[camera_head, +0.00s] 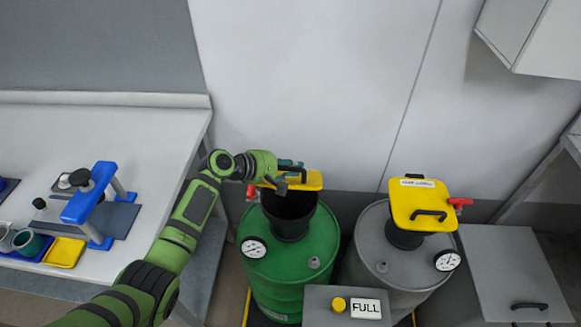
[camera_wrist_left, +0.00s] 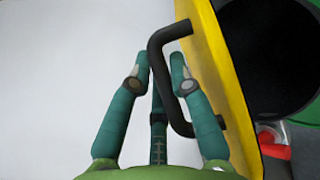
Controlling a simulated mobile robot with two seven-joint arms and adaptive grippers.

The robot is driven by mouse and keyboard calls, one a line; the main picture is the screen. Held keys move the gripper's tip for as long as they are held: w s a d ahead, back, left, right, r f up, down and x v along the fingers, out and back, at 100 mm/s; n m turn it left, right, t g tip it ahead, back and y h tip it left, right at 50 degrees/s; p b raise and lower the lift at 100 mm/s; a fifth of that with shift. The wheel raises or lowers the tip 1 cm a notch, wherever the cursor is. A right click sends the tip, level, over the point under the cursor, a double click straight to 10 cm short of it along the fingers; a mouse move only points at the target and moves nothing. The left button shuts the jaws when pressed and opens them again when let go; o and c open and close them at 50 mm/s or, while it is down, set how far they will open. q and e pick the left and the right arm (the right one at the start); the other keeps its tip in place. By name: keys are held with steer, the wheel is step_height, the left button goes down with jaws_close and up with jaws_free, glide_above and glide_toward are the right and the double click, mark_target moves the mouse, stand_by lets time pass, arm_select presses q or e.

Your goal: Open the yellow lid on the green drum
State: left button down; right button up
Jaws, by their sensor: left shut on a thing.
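The green drum (camera_head: 288,262) stands on the floor in the middle of the head view, with a black round opening (camera_head: 290,218) on top. Its yellow lid (camera_head: 308,180) is tilted up at the back of the opening, so the dark inside shows. My left gripper (camera_head: 284,176) is at the lid's black handle. In the left wrist view the fingers (camera_wrist_left: 162,68) are on either side of the black handle (camera_wrist_left: 172,92), shut on it, and the yellow lid (camera_wrist_left: 224,80) stands edge-on beside the black opening (camera_wrist_left: 275,50). My right gripper is not in view.
A grey drum (camera_head: 385,265) with a closed yellow lid (camera_head: 420,200) stands to the right. A grey box with a FULL label (camera_head: 366,308) is in front. A white workbench (camera_head: 130,135) with a blue-handled device (camera_head: 88,195) is at left. A grey cabinet (camera_head: 515,275) stands at right.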

arm_select(q)
steer(key=shift+w+r, duration=0.2)
stand_by(0.3)
steer(key=c, duration=1.4)
jaws_free()
steer(key=shift+f, duration=0.1)
steer(key=v, duration=1.2)
